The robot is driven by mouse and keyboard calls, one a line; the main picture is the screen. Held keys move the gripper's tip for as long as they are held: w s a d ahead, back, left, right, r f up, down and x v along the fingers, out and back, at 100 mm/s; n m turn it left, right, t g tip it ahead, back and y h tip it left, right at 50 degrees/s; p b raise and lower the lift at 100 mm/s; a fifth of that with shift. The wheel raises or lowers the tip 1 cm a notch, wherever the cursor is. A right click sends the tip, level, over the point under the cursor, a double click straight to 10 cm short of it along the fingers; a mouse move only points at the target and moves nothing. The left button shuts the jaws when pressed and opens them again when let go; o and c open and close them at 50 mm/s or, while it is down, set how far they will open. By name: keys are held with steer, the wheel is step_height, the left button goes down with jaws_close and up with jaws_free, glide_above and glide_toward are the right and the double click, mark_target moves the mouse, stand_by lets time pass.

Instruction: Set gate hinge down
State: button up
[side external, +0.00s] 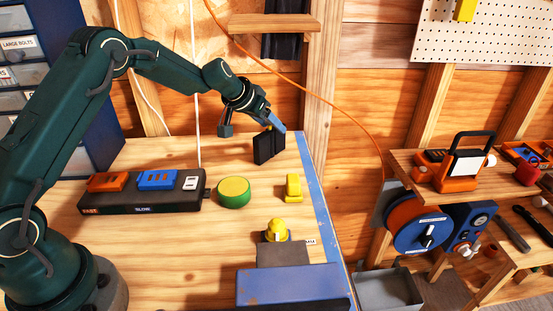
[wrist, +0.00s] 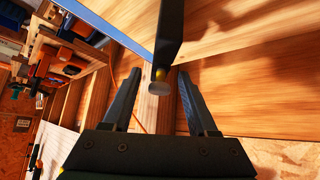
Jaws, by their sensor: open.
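My gripper (side external: 277,125) is at the far right part of the bench, just above a black upright block-like thing (side external: 268,147). Its two fingers (wrist: 159,78) are spread apart in the wrist view. The black thing also shows there edge-on (wrist: 170,28), with a small yellow spot and a pale round end between the fingertips. It stands on the bench; I cannot tell whether a finger touches it. No other thing is clearly a gate hinge, and I cannot tell for sure that this black thing is it.
On the bench (side external: 150,229) are a black rack (side external: 140,199) with coloured blocks, a green-and-yellow round thing (side external: 234,191), a yellow block (side external: 293,187), a yellow knob (side external: 277,230) and a blue box (side external: 290,287). A blue strip (side external: 322,215) marks the right edge. Bare wood lies left of the black thing.

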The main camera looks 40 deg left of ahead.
steer(key=v, duration=1.1)
steer(key=s+d+r+m+g+h, duration=0.1)
steer(key=s+d+r, duration=0.1)
steer(key=s+d, duration=0.35)
steer(key=s+d+r, duration=0.2)
steer(key=s, duration=0.6)
steer(key=s+f, duration=0.1)
steer(key=s, duration=0.6)
steer(key=s+d+f+g, duration=0.1)
steer(key=s+f, duration=0.1)
steer(key=s, duration=0.5)
steer(key=shift+f+g+y, duration=0.25)
steer(key=shift+g+y, duration=0.05)
steer(key=shift+y, duration=0.1)
